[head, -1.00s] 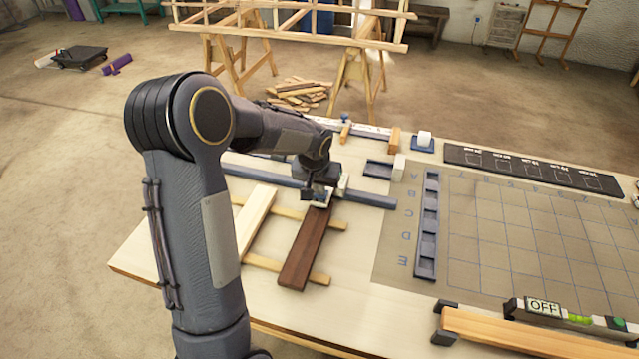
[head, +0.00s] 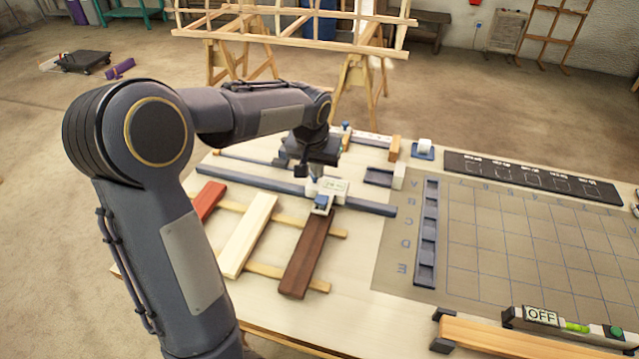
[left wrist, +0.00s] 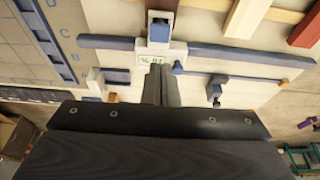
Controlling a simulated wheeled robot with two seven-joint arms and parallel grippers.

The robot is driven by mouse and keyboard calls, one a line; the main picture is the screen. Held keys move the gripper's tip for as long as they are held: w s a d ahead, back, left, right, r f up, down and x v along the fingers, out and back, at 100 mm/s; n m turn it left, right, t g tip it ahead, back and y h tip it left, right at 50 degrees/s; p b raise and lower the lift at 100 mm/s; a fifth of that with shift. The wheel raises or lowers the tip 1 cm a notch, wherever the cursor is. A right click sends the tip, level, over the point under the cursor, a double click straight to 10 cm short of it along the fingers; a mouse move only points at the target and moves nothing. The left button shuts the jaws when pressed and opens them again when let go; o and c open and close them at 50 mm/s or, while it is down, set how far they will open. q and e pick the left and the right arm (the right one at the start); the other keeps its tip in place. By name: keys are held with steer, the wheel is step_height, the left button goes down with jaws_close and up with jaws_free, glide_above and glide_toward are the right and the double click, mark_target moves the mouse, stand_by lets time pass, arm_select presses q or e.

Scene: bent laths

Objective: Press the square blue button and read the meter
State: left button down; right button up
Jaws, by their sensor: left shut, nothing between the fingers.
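The meter (head: 327,187) is a white block on a blue rail, at the far end of a dark brown lath (head: 309,255). Its pale display (head: 335,186) shows green characters too small to read; the display (left wrist: 148,60) in the left wrist view is not clearly legible either. A blue piece (head: 322,203) sits on the meter's near side. In the left wrist view another blue piece (left wrist: 178,67) shows beside the display, by my fingertips; I cannot tell whether they touch. My left gripper (head: 302,170) is shut and empty, just left of the meter. My right gripper is out of view.
A cream lath (head: 248,236) and a red lath (head: 208,200) lie left of the brown one on wooden strips. A gridded mat (head: 510,245) and a narrow blue tray (head: 426,235) lie to the right. A level marked OFF (head: 542,316) is at the front right.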

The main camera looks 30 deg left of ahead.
arm_select(q)
steer(key=shift+v, duration=1.4)
steer(key=s+d+t+h, duration=0.1)
steer(key=s+d, duration=0.4)
steer(key=s, duration=0.8)
steer(key=s+d+f+m+t+h, duration=0.1)
steer(key=s+d+h, duration=0.2)
steer(key=s, duration=0.9)
steer(key=d, duration=0.3)
steer(key=shift+s+f+h, duration=0.25)
steer(key=shift+s+h, duration=0.05)
steer(key=shift+s, duration=0.1)
